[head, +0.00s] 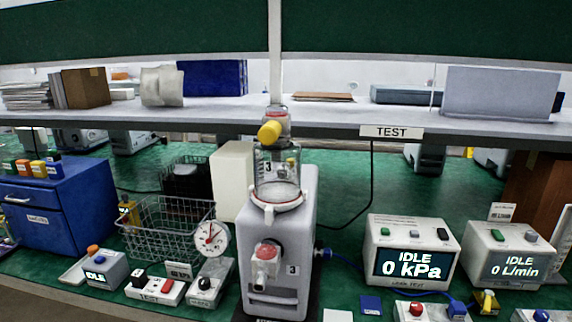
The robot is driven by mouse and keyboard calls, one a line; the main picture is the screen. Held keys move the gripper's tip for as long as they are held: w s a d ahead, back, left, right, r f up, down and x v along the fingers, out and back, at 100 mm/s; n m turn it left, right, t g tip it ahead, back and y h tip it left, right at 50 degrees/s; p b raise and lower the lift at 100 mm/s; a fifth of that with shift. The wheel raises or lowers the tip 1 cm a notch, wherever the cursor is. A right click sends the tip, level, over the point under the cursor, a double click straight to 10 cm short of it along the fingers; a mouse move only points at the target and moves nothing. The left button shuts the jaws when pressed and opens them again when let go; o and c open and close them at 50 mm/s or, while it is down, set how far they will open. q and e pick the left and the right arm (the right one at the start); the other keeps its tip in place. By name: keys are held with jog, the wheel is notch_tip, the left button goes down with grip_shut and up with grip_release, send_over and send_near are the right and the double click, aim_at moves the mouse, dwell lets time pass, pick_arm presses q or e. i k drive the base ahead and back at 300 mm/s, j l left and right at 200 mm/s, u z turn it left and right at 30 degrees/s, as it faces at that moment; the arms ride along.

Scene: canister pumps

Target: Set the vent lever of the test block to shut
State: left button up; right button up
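I cannot tell for certain which is the test block, and no lever position can be read. A grey canister pump (283,240) marked 3 stands in the centre, with a clear canister and a yellow knob on top. Neither of my grippers is in view.
A wire basket (165,228) stands behind the gauge block. A blue drawer cabinet (62,205) is at the left. A meter reading IDLE 0 kPa (412,250) and one reading IDLE 0 L/min (502,254) stand at the right. A shelf (330,118) crosses above the bench.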

aim_at(489, 294)
jog(key=i+l+z, duration=0.1)
jog(key=z, duration=1.35)
jog(key=i+l, duration=0.05)
